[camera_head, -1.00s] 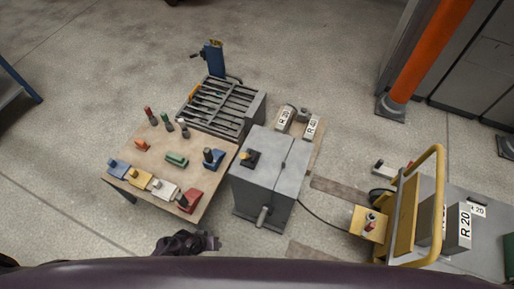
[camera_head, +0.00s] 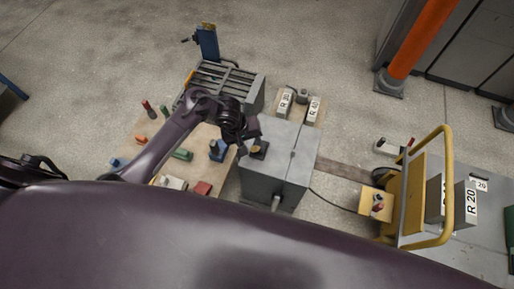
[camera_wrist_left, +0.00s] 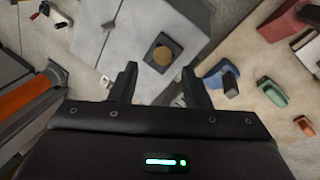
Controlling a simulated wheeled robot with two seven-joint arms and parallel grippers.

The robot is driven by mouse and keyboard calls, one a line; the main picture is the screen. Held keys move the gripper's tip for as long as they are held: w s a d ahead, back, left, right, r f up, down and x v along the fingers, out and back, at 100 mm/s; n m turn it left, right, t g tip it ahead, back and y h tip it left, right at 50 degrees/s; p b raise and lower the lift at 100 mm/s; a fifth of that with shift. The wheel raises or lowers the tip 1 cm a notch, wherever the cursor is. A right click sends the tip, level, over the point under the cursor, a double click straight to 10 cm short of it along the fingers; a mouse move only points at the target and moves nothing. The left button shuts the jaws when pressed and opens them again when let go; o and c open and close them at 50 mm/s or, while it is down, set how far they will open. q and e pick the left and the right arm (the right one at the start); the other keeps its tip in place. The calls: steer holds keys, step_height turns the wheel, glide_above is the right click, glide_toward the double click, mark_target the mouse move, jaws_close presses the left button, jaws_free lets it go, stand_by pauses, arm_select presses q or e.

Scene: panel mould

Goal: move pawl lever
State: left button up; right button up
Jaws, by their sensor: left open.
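The grey box (camera_head: 278,180) stands at the middle of the scene with a seam across its top. On its top is a small black lever piece with a yellowish knob (camera_head: 259,151), which I take for the pawl lever. In the left wrist view this piece shows as a dark square with a round tan knob (camera_wrist_left: 162,55). My left gripper (camera_head: 249,141) is beside the knob, above the box's left edge. In the left wrist view its two fingers (camera_wrist_left: 160,84) are apart with nothing between them, and the knob lies beyond the tips. My right gripper is not in view.
A wooden table (camera_head: 205,140) with coloured blocks and handles is left of the box, partly hidden by my arm. A slatted grey rack (camera_head: 235,82) stands behind. Labelled weights (camera_head: 313,110) sit behind the box. A yellow-handled trolley (camera_head: 445,190) is at right.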

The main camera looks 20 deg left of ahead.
mark_target(255, 150)
arm_select(q)
steer(key=b+x, duration=0.3)
steer(key=x, duration=0.4)
steer(key=shift+a+f, duration=0.15)
steer(key=shift+f, duration=0.4)
steer(key=shift+c, duration=0.4)
jaws_close()
